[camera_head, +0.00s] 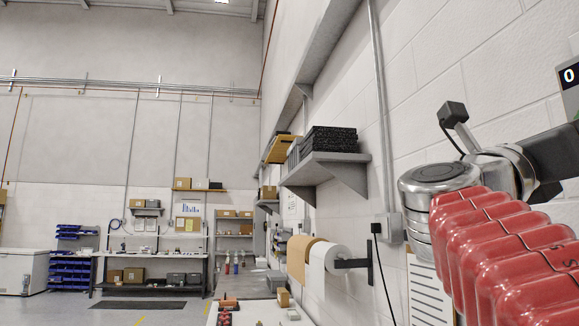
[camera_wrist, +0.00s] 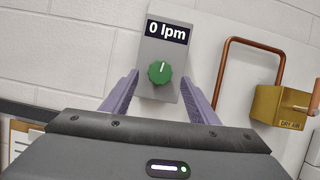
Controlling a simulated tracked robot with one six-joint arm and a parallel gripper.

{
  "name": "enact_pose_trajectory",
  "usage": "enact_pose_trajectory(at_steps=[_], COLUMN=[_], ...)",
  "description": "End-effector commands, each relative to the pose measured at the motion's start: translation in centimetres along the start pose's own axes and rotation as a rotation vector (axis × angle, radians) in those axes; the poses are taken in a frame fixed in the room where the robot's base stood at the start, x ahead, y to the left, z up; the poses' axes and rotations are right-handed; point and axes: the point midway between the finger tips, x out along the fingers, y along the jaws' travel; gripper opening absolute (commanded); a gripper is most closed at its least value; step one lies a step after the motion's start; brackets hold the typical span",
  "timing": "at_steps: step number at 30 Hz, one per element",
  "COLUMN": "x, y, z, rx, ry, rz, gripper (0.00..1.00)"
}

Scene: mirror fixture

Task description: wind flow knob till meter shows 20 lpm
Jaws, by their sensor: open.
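The flow knob (camera_wrist: 160,72) is green and round with a white pointer line near its top. It sits on a grey panel on the wall in the wrist view. Above it on the same panel, the meter (camera_wrist: 167,33) reads "0 lpm". My gripper (camera_wrist: 160,88) is open, with one purple finger on each side of the panel's lower part. The knob appears between and beyond the fingertips; no contact with it is visible.
A brass box labelled "DRY AIR" (camera_wrist: 281,105) and a bent copper pipe (camera_wrist: 228,72) are right of the panel. In the head view, a wall shelf (camera_head: 325,168) holds black trays, and a paper roll (camera_head: 328,262) hangs below it. Floor is open at left.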

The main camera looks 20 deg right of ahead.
Motion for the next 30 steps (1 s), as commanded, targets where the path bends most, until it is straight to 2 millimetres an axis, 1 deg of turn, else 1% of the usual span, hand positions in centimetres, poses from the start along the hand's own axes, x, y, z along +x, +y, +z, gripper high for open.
enact_pose_trajectory(at_steps=[3,9,14,22,23,30], x=[1.0,2.4,2.9,2.9,2.9,2.9], y=[0.0,-0.1,0.0,0.0,0.0,0.0], z=[-0.1,0.0,0.0,0.0,0.0,0.0], rx=[-0.002,-0.001,-0.001,0.000,0.000,0.000], ry=[0.001,0.001,0.001,0.000,0.000,0.000], rz=[-0.002,-0.003,-0.001,-0.001,-0.001,-0.001], gripper=[0.54,0.54,0.54,0.54,0.53,0.36])
